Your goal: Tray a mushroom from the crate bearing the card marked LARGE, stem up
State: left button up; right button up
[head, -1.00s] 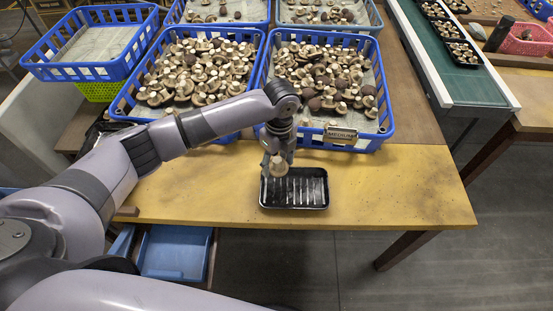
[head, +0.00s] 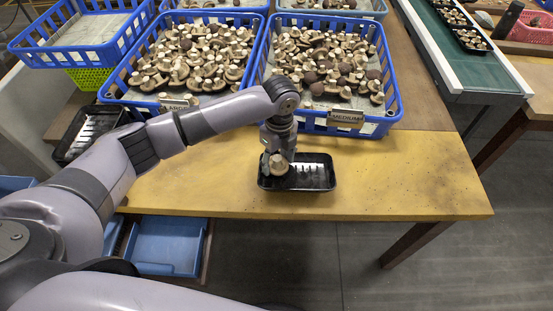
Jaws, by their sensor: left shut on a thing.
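My left gripper (head: 275,156) points down at the left part of a black tray (head: 318,184) on the yellow table. It is shut on a pale mushroom (head: 277,168), which is at the tray's left end. I cannot tell whether the mushroom touches the tray floor or which way its stem points. The rest of the tray looks empty. The left blue crate (head: 118,82) is full of mushrooms and bears a card (head: 176,104) partly covered by my arm and hard to read. The right blue crate (head: 392,92) bears a card marked MEDIUM (head: 345,118). My right gripper is not in view.
More black trays (head: 88,132) lie at the left beside the crates. An empty-looking blue crate (head: 85,52) stands at the back left. A green conveyor (head: 465,68) with filled trays runs at the right. The table's right front (head: 420,185) is clear.

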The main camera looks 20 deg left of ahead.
pick_arm(q)
jog(key=shift+s+f, duration=0.2)
jog(key=shift+f, duration=0.05)
jog(key=o, duration=0.9)
jog(key=shift+w+a, duration=0.1)
jog(key=shift+w, duration=0.05)
jog(key=shift+r, duration=0.1)
notch_tip(320, 180, up, 12)
jog(key=shift+w+d, duration=0.2)
jog(key=shift+w, duration=0.1)
